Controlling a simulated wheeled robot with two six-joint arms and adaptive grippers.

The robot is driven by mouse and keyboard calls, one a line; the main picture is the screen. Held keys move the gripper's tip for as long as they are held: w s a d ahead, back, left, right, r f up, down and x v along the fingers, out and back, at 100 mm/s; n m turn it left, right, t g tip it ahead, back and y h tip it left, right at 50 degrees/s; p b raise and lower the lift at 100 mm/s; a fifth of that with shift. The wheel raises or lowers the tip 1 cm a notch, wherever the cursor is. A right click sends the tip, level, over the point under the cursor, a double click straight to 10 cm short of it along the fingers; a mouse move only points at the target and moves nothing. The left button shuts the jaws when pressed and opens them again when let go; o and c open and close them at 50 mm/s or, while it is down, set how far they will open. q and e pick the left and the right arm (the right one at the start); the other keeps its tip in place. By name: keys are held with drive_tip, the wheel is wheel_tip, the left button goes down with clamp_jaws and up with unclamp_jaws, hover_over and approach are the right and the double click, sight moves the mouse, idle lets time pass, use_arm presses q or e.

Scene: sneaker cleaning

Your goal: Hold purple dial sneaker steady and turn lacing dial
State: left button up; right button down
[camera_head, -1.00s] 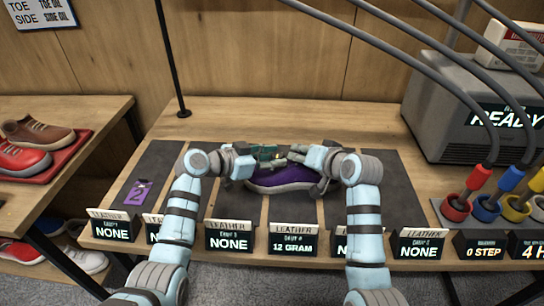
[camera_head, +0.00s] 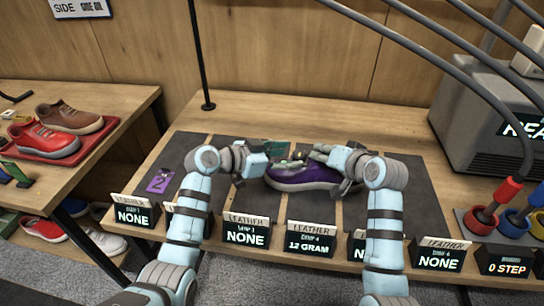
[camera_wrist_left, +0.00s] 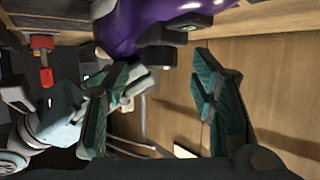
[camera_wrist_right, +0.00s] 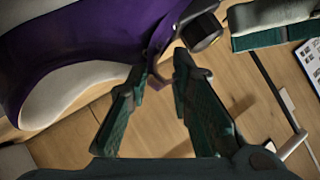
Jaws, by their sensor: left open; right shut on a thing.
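The purple sneaker (camera_head: 298,178) rests on the dark mats at the middle of the bench. It fills the top of the left wrist view (camera_wrist_left: 140,20) and the upper left of the right wrist view (camera_wrist_right: 75,55), where its pale sole shows. A dark round lacing dial (camera_wrist_right: 204,30) sticks out from it. My right gripper (camera_wrist_right: 160,65) is shut on a thin purple part of the sneaker beside the dial. My left gripper (camera_wrist_left: 165,62) is open, its fingers spread near the dial. In the head view the arms partly hide both grippers and the dial.
A purple tag marked 2 (camera_head: 159,182) lies on the left mat. A grey machine (camera_head: 480,115) and colored cups (camera_head: 482,220) are at the right. Other shoes (camera_head: 45,140) sit on the left table.

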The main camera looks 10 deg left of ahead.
use_arm(q)
drive_tip(key=v, duration=0.9)
